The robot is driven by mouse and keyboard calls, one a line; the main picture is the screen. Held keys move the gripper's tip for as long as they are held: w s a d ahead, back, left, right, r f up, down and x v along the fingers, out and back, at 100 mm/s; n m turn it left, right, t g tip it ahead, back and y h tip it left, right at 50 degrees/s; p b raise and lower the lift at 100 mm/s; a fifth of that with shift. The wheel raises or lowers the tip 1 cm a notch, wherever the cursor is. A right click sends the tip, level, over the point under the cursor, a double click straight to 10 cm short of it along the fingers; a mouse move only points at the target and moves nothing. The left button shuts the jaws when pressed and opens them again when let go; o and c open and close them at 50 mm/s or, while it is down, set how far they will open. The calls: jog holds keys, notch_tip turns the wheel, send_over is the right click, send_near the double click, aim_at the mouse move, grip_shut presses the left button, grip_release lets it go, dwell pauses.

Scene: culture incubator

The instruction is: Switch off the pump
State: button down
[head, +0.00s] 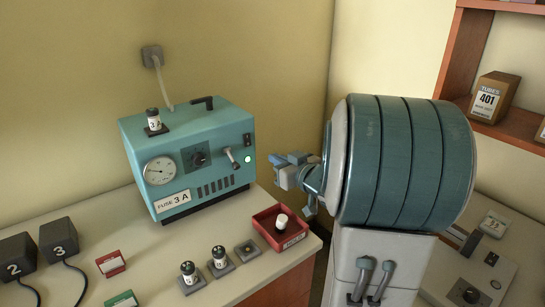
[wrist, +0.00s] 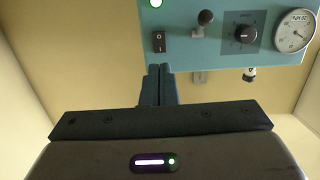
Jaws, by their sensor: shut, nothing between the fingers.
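The pump is a teal box (head: 221,127) on the bench with its front facing me. It also shows upside down in the wrist view (wrist: 275,55). Its front has a dial gauge (head: 160,170), a black knob (head: 199,159), a lever (head: 229,157), a black rocker switch (head: 247,140) and a lit green lamp (head: 248,159). In the wrist view the rocker switch (wrist: 158,41) and the lit lamp (wrist: 155,3) lie just beyond my fingertips. My gripper (head: 275,160) is shut and empty, apart from the panel, to its right. Its fingers show in the wrist view (wrist: 160,68).
A red tray (head: 264,228) holding a white-capped item stands before the pump. Small cylinders on bases (head: 189,272), red (head: 111,263) and green cards, and black numbered blocks (head: 58,240) are on the bench. A fuse-like cylinder (head: 153,122) stands on the pump.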

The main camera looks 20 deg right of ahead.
aim_at(248, 144)
jog(key=p+x, duration=0.1)
jog(key=x, duration=1.1)
